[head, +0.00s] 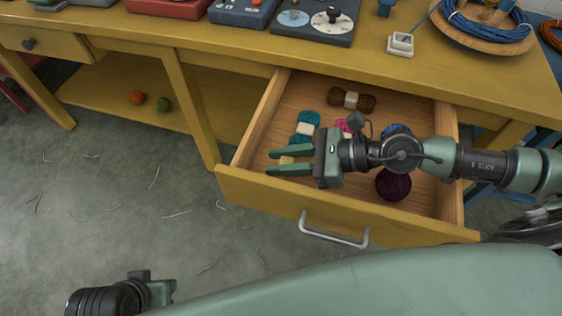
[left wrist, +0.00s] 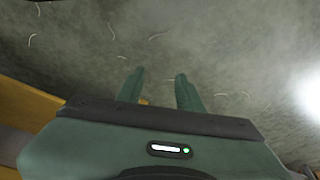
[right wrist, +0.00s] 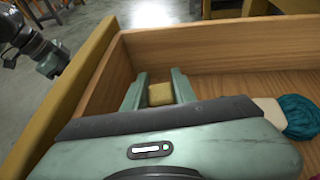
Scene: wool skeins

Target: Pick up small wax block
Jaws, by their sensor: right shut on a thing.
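The small wax block (right wrist: 160,94) is a dull yellow block between the fingers of my right gripper (right wrist: 157,84) in the right wrist view. In the head view my right gripper (head: 269,162) reaches over the left part of the open drawer (head: 272,98), and the block (head: 287,160) shows partly between its fingers. The gripper is shut on the block. My left gripper (left wrist: 157,82) has its fingers apart with nothing held, above the floor; only part of it shows at the bottom left of the head view (head: 160,291).
The drawer also holds a teal skein (head: 305,122), a brown skein (head: 351,100), a dark purple ball (head: 393,185) and a pink one partly hidden by my arm. The drawer front has a metal handle (head: 333,233). Free floor (head: 110,190) lies to the left.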

